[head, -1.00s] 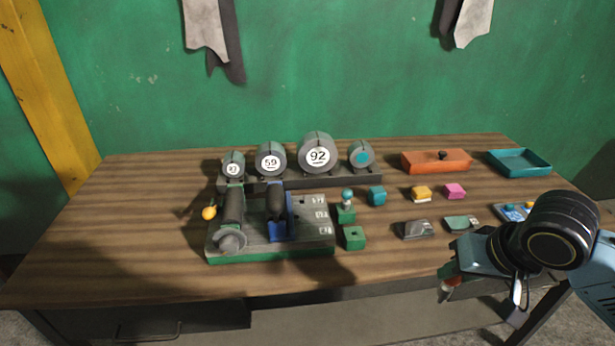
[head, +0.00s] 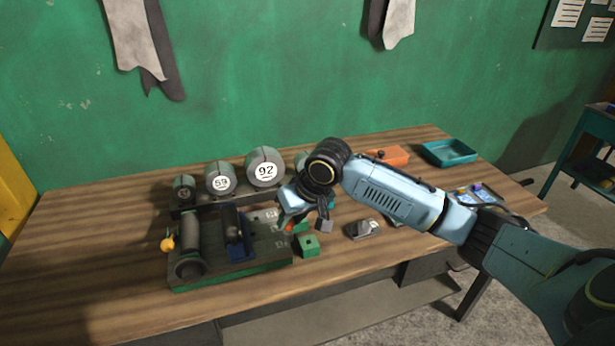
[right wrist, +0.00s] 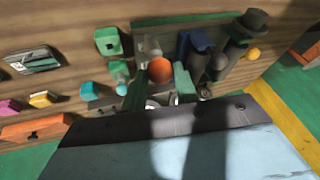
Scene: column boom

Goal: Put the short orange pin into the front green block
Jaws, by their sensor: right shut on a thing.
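The front green block (head: 308,246) stands on the table just right of the grey and green fixture. It has a dark hole in its top, and it also shows in the right wrist view (right wrist: 107,41). My right gripper (head: 297,220) is shut on the orange pin (right wrist: 159,70), whose round orange end shows between the fingers in the right wrist view. The pin is above and left of the front block in the head view, apart from it. Another green block with a teal-topped pin (right wrist: 119,70) stands beside the gripper; the arm mostly hides it in the head view. My left gripper is out of view.
The fixture (head: 190,281) with its dark cylinders is close left of the gripper. Round numbered gauges (head: 265,168) stand behind. A grey block (head: 363,230), an orange box (head: 388,156) and a teal tray (head: 449,153) are to the right. The table's front strip is clear.

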